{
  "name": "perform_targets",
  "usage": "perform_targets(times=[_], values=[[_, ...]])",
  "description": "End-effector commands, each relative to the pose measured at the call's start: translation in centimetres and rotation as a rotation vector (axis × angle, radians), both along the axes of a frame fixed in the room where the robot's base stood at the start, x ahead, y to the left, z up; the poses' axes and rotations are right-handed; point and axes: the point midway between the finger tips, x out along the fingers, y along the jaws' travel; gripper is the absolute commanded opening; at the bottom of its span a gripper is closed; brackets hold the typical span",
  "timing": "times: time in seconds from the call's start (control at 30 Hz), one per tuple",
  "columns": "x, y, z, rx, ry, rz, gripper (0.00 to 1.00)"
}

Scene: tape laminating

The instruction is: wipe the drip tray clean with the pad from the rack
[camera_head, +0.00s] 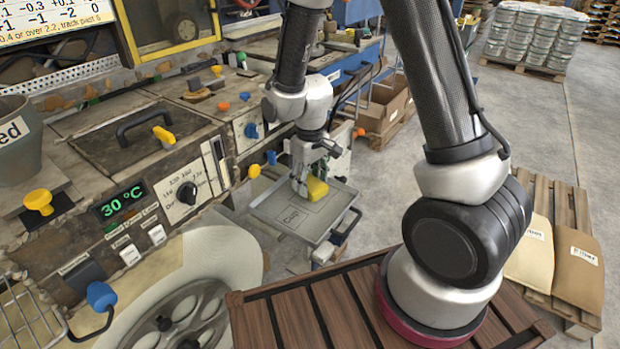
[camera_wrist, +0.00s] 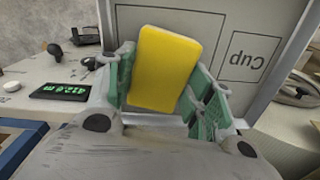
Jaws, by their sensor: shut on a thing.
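A yellow pad (camera_head: 317,190) is held by my gripper (camera_head: 306,187) over the grey drip tray (camera_head: 268,207). In the wrist view the yellow pad (camera_wrist: 163,68) sits tilted between the green-lined fingers of my gripper (camera_wrist: 165,88), which is shut on it. The drip tray (camera_wrist: 215,58) shows behind the pad, with a marked outline and the word "Cup" on its floor. I cannot tell whether the pad touches the tray floor. No dirt can be made out on the visible part of the tray.
The machine panel with a 30 °C display (camera_head: 122,202), a dial (camera_head: 187,193) and several coloured knobs stands left of the tray. A black handle (camera_head: 346,226) is on the tray's right side. A wooden slatted surface (camera_head: 320,312) lies in front. Cardboard boxes (camera_head: 385,105) stand behind.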

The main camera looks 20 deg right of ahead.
Motion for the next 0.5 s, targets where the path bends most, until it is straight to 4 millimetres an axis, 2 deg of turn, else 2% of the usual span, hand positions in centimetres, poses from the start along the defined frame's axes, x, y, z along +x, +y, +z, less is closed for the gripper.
perform_targets(times=[0.27, 0.5], values=[[0.7, -1.0, 0.1, 0.000, 0.000, -0.003, 0.34], [2.5, -2.9, 0.3, 0.002, -0.009, -0.012, 0.34]])
